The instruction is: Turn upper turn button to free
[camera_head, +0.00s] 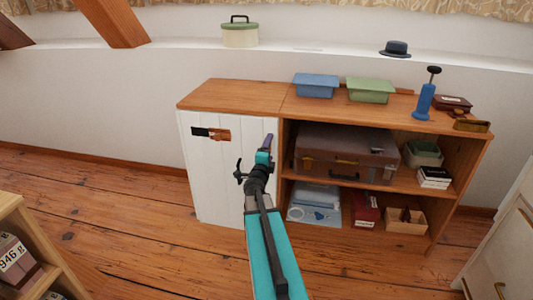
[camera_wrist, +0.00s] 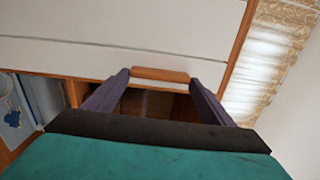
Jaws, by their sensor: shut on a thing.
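The upper turn button (camera_wrist: 160,75) is a small orange-brown wooden bar at the edge of the white plank door (camera_head: 225,180). In the wrist view it lies between the two purple fingertips of my gripper (camera_head: 267,143), which is shut on it. The bar looks roughly in line with the door's edge there, but I cannot tell its exact angle. The white door (camera_wrist: 120,55) also fills the upper part of the wrist view. In the head view my gripper is at the door's upper right edge and hides the button.
The wooden cabinet (camera_head: 230,93) has open shelves right of the door, holding a brown suitcase (camera_head: 340,150) and boxes. A dark and brown fitting (camera_head: 210,133) sits on the door. Blue (camera_head: 316,85) and green (camera_head: 369,90) bins and a blue pump (camera_head: 425,100) stand on top.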

